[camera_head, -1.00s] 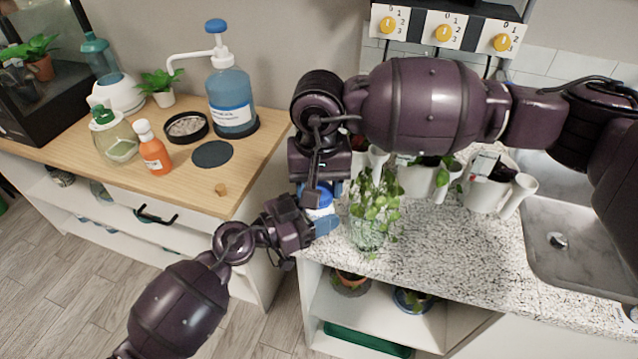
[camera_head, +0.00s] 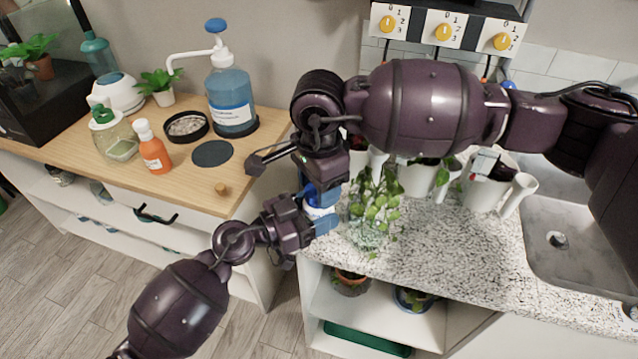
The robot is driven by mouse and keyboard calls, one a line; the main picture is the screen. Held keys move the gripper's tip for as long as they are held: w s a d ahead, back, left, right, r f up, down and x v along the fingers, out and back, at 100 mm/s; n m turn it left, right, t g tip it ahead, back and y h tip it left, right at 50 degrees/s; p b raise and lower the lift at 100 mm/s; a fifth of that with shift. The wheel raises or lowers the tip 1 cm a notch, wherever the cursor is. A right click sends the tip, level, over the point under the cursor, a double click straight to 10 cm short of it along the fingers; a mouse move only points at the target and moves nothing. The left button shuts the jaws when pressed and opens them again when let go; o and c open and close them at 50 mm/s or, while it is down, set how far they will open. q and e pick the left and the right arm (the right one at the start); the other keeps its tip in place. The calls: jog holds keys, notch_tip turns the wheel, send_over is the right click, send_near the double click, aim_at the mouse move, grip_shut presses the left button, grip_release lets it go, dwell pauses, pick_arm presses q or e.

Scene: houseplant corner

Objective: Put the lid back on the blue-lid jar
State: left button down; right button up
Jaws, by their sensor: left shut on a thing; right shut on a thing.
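The jar (camera_head: 319,212), whitish below with blue at its top, is held over the gap between the wooden counter and the speckled counter. My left gripper (camera_head: 318,226) is shut on the jar's body from the lower left. My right gripper (camera_head: 316,182) comes from above and is shut on the blue lid (camera_head: 318,198) at the jar's top. The lid is mostly hidden by my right gripper, and I cannot tell how firmly it sits on the rim.
A leafy plant in a glass (camera_head: 372,215) stands just right of the jar. White pots (camera_head: 487,188) and a sink (camera_head: 575,240) are further right. A blue pump bottle (camera_head: 230,95), an orange bottle (camera_head: 153,150) and a dark disc (camera_head: 212,153) stand on the wooden counter.

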jog(key=m, duration=1.4)
jog(key=shift+f, duration=0.1)
jog(key=m, duration=0.4)
jog(key=shift+m, duration=0.3)
jog(key=o, duration=1)
jog(key=shift+r, duration=2.3)
